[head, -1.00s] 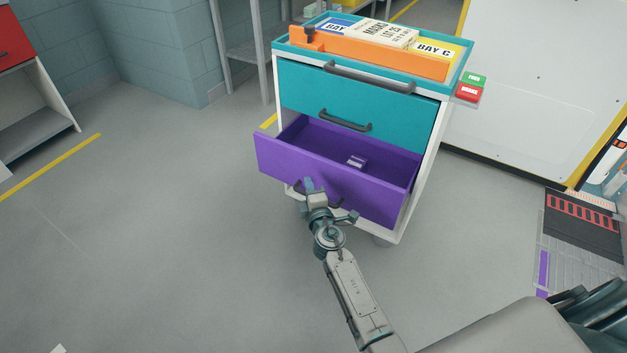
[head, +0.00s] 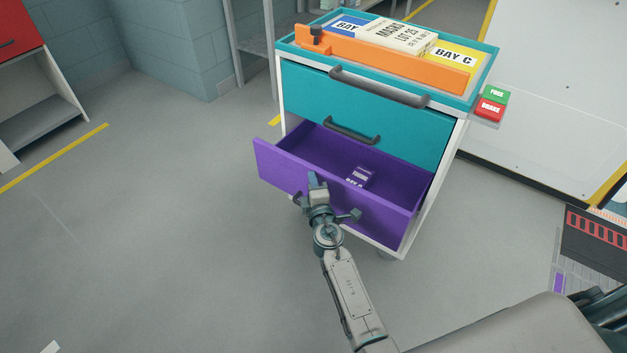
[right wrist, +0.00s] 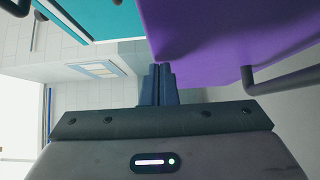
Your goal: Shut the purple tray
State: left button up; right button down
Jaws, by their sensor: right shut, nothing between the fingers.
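The purple tray (head: 270,160) is a drawer standing well open at the bottom of the teal and white cart. The shut fingertips (right wrist: 158,72) are at the panel's edge, apart from the bar seen there. Whether they touch the panel is unclear. My left gripper is out of view.
The teal drawers (head: 370,105) above the tray are shut. An orange bar (head: 390,62) and label cards lie on the cart's top. Open floor (head: 170,230) lies to the left; a red cabinet (head: 18,30) stands far left.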

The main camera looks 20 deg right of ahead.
jog(key=shift+w, duration=0.1)
